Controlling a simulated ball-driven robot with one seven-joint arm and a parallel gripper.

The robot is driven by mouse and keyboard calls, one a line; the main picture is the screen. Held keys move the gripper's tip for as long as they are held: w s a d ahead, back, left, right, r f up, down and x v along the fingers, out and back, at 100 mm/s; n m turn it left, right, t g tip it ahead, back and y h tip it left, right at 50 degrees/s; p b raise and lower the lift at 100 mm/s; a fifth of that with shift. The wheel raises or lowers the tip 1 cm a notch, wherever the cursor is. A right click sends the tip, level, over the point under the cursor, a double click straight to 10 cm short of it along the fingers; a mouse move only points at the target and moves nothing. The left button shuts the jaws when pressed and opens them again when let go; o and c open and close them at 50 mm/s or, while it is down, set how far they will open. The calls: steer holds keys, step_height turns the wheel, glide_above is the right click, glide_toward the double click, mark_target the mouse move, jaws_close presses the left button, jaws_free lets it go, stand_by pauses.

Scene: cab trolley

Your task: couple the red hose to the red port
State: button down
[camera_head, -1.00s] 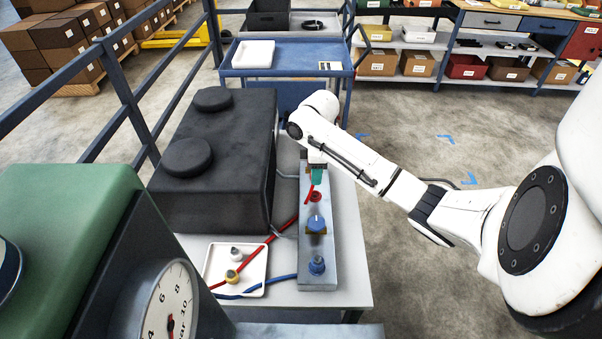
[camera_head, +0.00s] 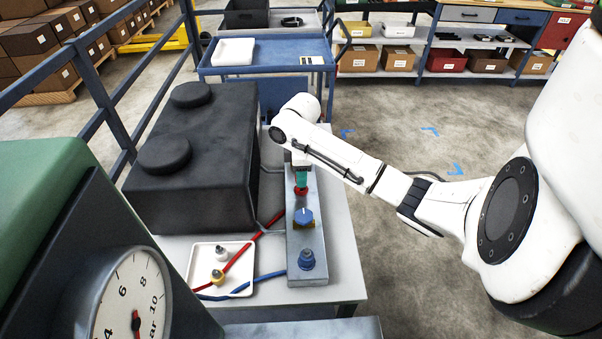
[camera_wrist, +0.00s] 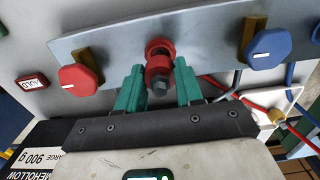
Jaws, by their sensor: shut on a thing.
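My gripper (camera_head: 301,180) has teal fingers and is over the far part of the grey valve panel (camera_head: 310,269). In the wrist view, my gripper (camera_wrist: 158,85) is shut on a red coupling with a grey end (camera_wrist: 158,66), the end of the red hose (camera_head: 238,251). The red port (camera_wrist: 158,45) shows as a red ring just behind the coupling, in line with it. The two look very close or touching; I cannot tell whether they are joined. In the head view, the red port (camera_head: 301,192) is right below the fingertips.
A red knob (camera_wrist: 80,79) and a blue knob (camera_wrist: 268,48) flank the port. The blue port (camera_head: 306,259) sits at the panel's near end. A white tray (camera_head: 205,252) holds loose fittings beside the blue hose (camera_head: 255,285). A large black box (camera_head: 195,160) stands left.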

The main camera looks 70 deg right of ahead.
steer(key=shift+f+b, duration=0.4)
steer(key=shift+f, duration=0.35)
steer(key=shift+p, duration=0.8)
stand_by(1.4)
steer(key=shift+f+b, duration=0.3)
steer(key=shift+f, duration=0.25)
stand_by(0.5)
steer(key=c, duration=0.6)
jaws_free()
steer(key=shift+c, duration=0.2)
steer(key=shift+r, duration=0.1)
step_height(320, 180, up, 11)
steer(key=shift+f+p, duration=0.15)
steer(key=shift+p, duration=0.25)
